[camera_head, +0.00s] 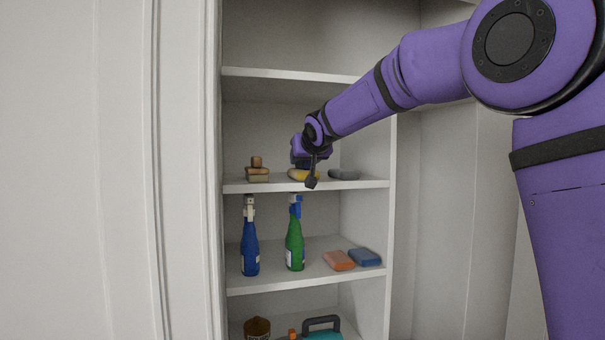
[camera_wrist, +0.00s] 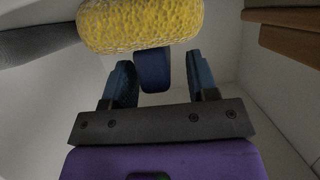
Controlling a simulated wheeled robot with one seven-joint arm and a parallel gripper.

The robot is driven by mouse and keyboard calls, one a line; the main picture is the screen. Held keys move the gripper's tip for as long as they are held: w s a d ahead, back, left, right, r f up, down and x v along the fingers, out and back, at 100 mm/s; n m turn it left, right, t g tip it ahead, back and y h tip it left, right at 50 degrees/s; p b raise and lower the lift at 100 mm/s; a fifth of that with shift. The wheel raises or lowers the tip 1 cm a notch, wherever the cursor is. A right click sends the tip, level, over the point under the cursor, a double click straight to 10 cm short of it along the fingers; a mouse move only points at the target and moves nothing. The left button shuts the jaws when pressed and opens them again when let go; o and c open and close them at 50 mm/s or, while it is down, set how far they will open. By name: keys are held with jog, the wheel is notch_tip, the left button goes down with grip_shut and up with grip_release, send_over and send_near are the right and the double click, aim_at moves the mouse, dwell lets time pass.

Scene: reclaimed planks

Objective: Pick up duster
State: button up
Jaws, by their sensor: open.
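The duster (camera_head: 299,174) has a fuzzy yellow head and lies on the middle shelf, partly hidden by my arm's wrist in the head view. In the wrist view its yellow head (camera_wrist: 145,22) fills the top middle. Its short dark blue handle (camera_wrist: 153,72) points toward my palm. My gripper (camera_wrist: 162,68) is open, with one finger on each side of the handle. I see gaps between the handle and both fingers, narrower on the left.
A wooden brush (camera_head: 257,170) stands left of the duster and a grey object (camera_head: 344,174) lies close on its right. The shelf above (camera_head: 290,74) overhangs. Below are a blue bottle (camera_head: 249,245), a green bottle (camera_head: 295,242), an orange sponge (camera_head: 338,260) and a blue sponge (camera_head: 364,257).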

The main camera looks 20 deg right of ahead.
jog(key=shift+w+f, duration=0.3)
jog(key=shift+w, duration=0.35)
jog(key=shift+c, duration=0.4)
grip_shut()
jog(key=shift+r, duration=0.1)
notch_tip(320, 180, up, 10)
jog(key=shift+f, duration=0.1)
jog(key=shift+s, duration=0.1)
